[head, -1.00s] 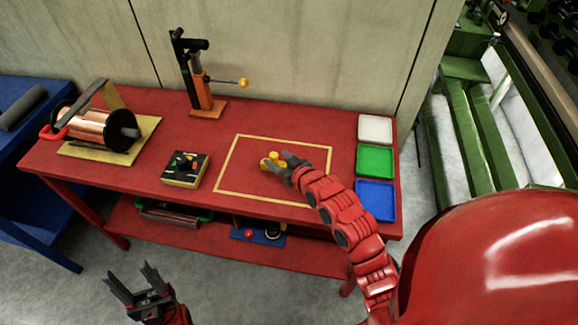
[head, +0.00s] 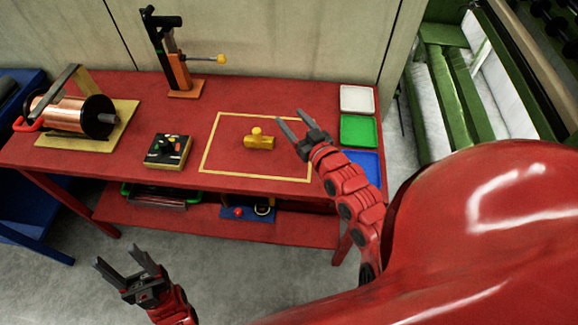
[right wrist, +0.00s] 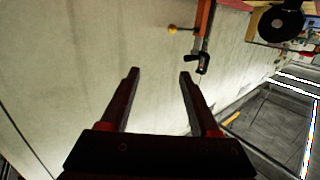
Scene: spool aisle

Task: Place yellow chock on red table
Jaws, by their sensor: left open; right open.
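The yellow chock (head: 259,140) rests on the red table (head: 120,163), inside the yellow outlined rectangle. It has a small rounded knob on top. My right gripper (head: 288,125) is open and empty, to the right of the chock and apart from it, above the table. The right wrist view shows its two fingers (right wrist: 158,75) apart with nothing between them, facing the wall. My left gripper (head: 122,267) is open and empty, low in front of the table, over the floor.
White (head: 357,99), green (head: 358,130) and blue (head: 362,164) trays line the table's right end. A copper spool (head: 75,116), a button box (head: 168,151) and an upright tool stand (head: 178,65) are on the left and back. A lower shelf holds several items.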

